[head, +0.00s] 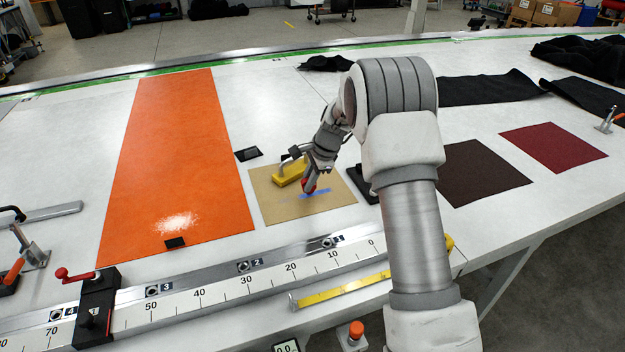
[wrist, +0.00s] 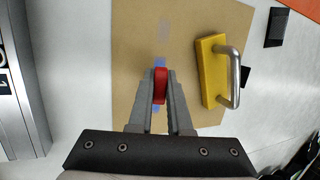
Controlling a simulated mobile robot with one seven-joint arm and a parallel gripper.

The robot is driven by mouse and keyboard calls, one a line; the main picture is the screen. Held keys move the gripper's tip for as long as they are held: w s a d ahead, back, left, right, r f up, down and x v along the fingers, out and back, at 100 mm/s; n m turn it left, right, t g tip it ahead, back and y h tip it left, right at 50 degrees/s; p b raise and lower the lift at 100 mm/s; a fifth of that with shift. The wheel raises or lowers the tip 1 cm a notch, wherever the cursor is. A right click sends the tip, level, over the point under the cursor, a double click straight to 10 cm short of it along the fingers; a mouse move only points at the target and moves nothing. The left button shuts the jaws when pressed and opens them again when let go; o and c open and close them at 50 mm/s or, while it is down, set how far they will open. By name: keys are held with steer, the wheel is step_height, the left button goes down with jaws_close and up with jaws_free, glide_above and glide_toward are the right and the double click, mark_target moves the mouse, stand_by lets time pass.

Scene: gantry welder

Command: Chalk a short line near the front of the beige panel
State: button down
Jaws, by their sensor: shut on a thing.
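The beige panel (head: 285,212) lies flat on the white table. My gripper (head: 311,182) is over it and shut on a red piece (head: 309,186), probably the chalk or its holder. In the wrist view the red piece (wrist: 160,85) stands between the fingertips (wrist: 160,100). A blue strip or mark (head: 316,192) lies on the panel beneath the red piece; it also shows in the wrist view (wrist: 160,62). A faint greyish mark (wrist: 165,20) is in line with it. I cannot tell whether the tip touches the panel.
A yellow block with a metal handle (head: 291,172) sits on the panel beside my gripper. A long ruler rail (head: 225,290) runs along the table front. An orange panel (head: 180,160) lies left, dark brown (head: 480,172) and red (head: 555,147) panels right. A small black pad (head: 248,154) lies behind.

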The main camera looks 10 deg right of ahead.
steer(key=shift+s+a+p, duration=0.25)
steer(key=shift+s+a, duration=0.1)
steer(key=shift+a, duration=1.25)
steer(key=shift+s+a+p, duration=0.25)
steer(key=shift+s+a, duration=0.05)
steer(key=shift+a, duration=1.35)
steer(key=shift+s+a+p, duration=0.25)
steer(key=shift+s+a, duration=0.1)
steer(key=shift+a, duration=1.25)
steer(key=shift+f, duration=0.1)
step_height(320, 180, up, 6)
steer(key=p, duration=0.4)
step_height(320, 180, up, 3)
steer(key=shift+r+p, duration=0.1)
steer(key=shift+p, duration=1.15)
